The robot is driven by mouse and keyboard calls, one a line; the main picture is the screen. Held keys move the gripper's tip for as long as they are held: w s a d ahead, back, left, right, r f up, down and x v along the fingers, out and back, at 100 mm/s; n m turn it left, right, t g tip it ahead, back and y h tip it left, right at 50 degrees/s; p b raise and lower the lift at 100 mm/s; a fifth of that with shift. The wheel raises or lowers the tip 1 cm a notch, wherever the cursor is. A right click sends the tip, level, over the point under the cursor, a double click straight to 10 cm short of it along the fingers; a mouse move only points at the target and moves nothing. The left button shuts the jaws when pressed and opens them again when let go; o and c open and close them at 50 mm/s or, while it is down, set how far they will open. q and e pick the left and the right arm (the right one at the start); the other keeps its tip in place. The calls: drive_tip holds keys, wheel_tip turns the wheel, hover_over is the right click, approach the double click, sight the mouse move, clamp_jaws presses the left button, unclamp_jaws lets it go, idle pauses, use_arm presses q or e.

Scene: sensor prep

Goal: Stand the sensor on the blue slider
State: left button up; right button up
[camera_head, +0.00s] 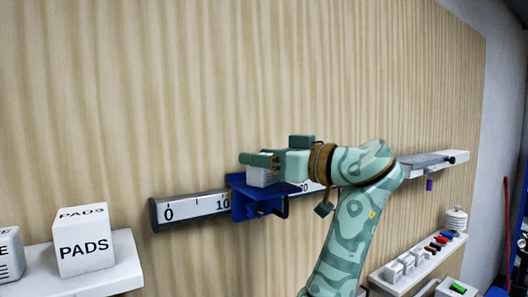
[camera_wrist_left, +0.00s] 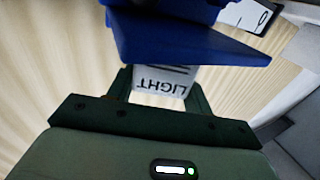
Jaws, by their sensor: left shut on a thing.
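The sensor is a small white block (camera_head: 262,177) at the blue slider, left of centre in the head view. In the left wrist view the sensor (camera_wrist_left: 160,82) shows the word LIGHT, upside down in the picture. My left gripper (camera_head: 262,161) is shut on it, with a finger on each side. The blue slider (camera_head: 240,201) has a flat plate just below the sensor. The slider's plate (camera_wrist_left: 190,42) hides the sensor's far end in the wrist view, and I cannot tell whether they touch. My right gripper is not in view.
The slider sits on a wall rail (camera_head: 190,208) with a number scale. A white box marked PADS (camera_head: 84,240) stands on a shelf (camera_head: 120,277) at the lower left. A lower-right shelf (camera_head: 398,284) holds small blocks. The wooden wall panel (camera_head: 150,90) is close behind the rail.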

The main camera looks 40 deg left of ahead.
use_arm(q)
drive_tip(key=shift+d, duration=0.15)
drive_tip(key=shift+f, duration=0.15)
drive_tip(key=o, duration=1)
drive_tip(key=shift+r, duration=0.2)
drive_tip(key=d+b, duration=0.1)
drive_tip(key=d, duration=0.3)
drive_tip(key=d+b, duration=0.1)
drive_tip(key=d, duration=0.3)
drive_tip(key=w+d+b, duration=0.1)
drive_tip(key=d, duration=0.3)
drive_tip(key=shift+w+b, duration=0.1)
drive_tip(key=shift+b, duration=0.2)
drive_tip(key=shift+f, duration=0.1)
